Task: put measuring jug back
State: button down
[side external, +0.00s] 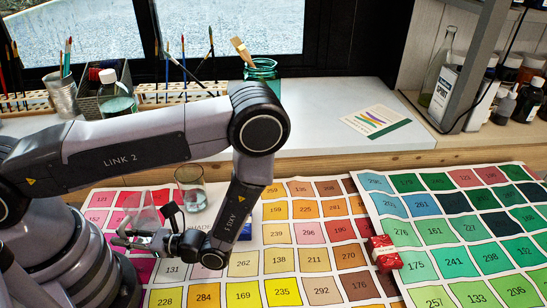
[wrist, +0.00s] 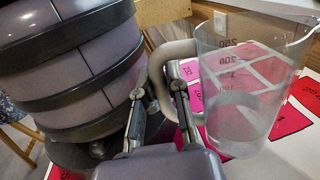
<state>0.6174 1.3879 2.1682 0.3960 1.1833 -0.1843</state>
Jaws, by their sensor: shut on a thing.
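The measuring jug (wrist: 245,80) is clear, with dark volume marks and a pale beige handle, and looks roughly upright in the wrist view. It seems to hold some clear liquid low down. My gripper (wrist: 155,88) is shut on the jug's handle, with one finger on each side. In the side view the jug (side external: 146,212) is faint, just behind my gripper (side external: 128,238), over the pink swatches at the left. I cannot tell whether its base touches the table.
A glass (side external: 190,188) with liquid stands close to the right of the jug. Colour charts (side external: 325,225) cover the bench, with a red block (side external: 384,252) on them. Behind, the raised white ledge (side external: 320,125) has free room, beside a green jar (side external: 262,75) of brushes.

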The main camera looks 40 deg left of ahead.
jog(key=w+d+r+n+g+h, duration=0.1)
jog(key=d+r+n+g+h, duration=0.25)
jog(key=d+n+h, duration=0.75)
jog(key=w+d+r+n+g+h, duration=0.2)
jog(key=d+r+n+h, duration=0.2)
jog(key=d+n+h, duration=0.7)
jog(key=w+d+r+n+t+h, duration=0.25)
jog(key=w+n+t+h, duration=0.25)
jog(key=w+t+h, duration=0.8)
jog(key=shift+w+d+f+g+y, duration=0.15)
jog(key=shift+w+d+f+y, duration=0.25)
jog(key=shift+w+d+f, duration=1.35)
jog(key=shift+w+d+f+g+y, duration=0.15)
jog(key=shift+w+d+f+y, duration=0.25)
jog(key=shift+w+d+f, duration=1.4)
jog(key=shift+w+d+f+g+y, duration=0.15)
jog(key=shift+w+d+f+y, duration=0.5)
jog(key=shift+w+f, duration=1.95)
jog(key=shift+s+d+f+h, duration=0.2)
jog(key=shift+s+f+h, duration=0.05)
jog(key=shift+s+f, duration=0.2)
jog(key=c, duration=1.1)
grip_release()
jog(key=shift+c, duration=0.2)
